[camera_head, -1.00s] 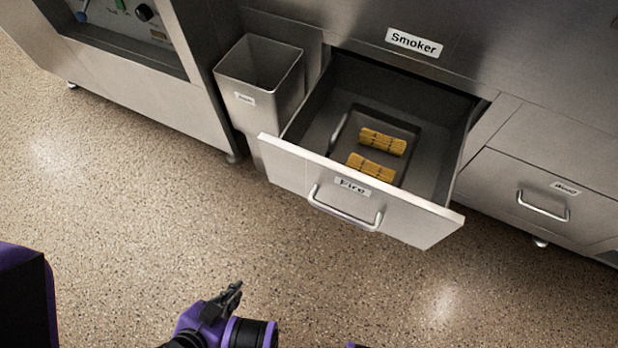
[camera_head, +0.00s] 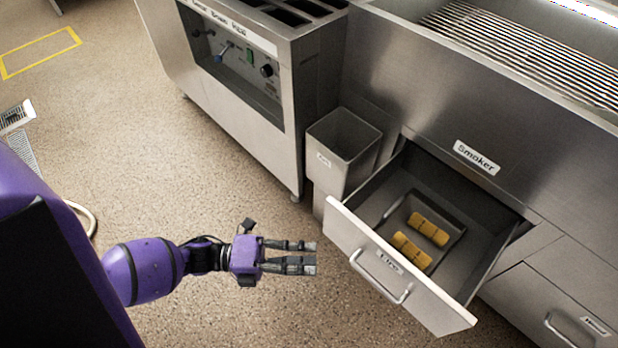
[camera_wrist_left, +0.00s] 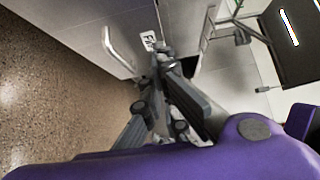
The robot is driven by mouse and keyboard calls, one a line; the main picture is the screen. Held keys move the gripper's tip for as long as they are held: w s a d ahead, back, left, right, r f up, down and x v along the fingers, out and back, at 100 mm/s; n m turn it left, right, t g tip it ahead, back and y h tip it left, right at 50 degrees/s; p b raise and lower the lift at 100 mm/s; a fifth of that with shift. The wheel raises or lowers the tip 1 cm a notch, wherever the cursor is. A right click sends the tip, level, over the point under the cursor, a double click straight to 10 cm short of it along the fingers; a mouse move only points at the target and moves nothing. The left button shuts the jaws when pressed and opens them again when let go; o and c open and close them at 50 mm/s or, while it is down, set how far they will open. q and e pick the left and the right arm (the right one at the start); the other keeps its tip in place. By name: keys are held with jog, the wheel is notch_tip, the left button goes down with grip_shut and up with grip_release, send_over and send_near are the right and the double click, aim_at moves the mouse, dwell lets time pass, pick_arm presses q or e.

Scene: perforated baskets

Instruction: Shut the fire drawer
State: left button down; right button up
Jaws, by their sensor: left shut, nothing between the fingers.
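The fire drawer (camera_head: 405,285) is pulled open under the smoker, with its front panel, handle (camera_head: 380,276) and "Fire" label facing the lower left. Inside it, two yellow bundles (camera_head: 428,229) lie in a dark tray. My left gripper (camera_head: 314,258) is shut and empty, left of the drawer's front near its left end, with a small gap showing between them. In the left wrist view, the drawer's front (camera_wrist_left: 75,22) with its handle and label shows beyond the gripper (camera_wrist_left: 160,62). My right gripper is not in view.
An open metal bin (camera_head: 342,150) stands left of the drawer, beside a cabinet with a control panel (camera_head: 232,60). Another closed drawer (camera_head: 560,305) is at the lower right.

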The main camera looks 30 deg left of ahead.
pick_arm(q)
jog(key=w+d, duration=0.7)
jog(key=shift+d, duration=0.4)
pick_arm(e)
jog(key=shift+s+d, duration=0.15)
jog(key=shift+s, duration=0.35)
pick_arm(q)
jog(key=shift+w, duration=0.1)
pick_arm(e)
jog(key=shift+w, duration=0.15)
